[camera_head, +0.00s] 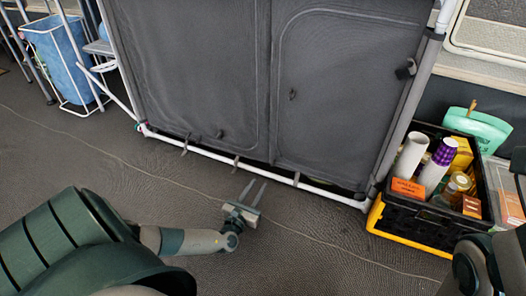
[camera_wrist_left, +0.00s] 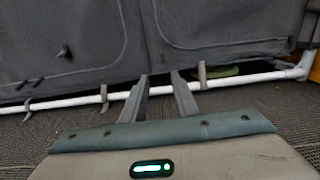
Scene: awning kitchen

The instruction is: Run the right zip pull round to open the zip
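The grey fabric cupboard (camera_head: 200,60) stands on a white tube frame. Its right door panel (camera_head: 345,80) is closed, with a zip seam curving round its edge. A small dark pull (camera_head: 292,94) shows near that panel's left side, and a dark tab (camera_head: 405,69) at its upper right; which one is the right zip pull, I cannot tell. Another small pull (camera_head: 219,134) sits low on the left panel. My left gripper (camera_head: 255,187) is open and empty, low in front of the bottom rail; its parted fingers (camera_wrist_left: 160,78) also show in the left wrist view. My right gripper is not visible.
The white bottom rail (camera_head: 250,166) with grey straps runs in front of the cupboard. A black crate (camera_head: 415,222) of bottles and boxes stands at its right. A blue bin (camera_head: 65,60) in a white frame is at the left. Floor in front is clear.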

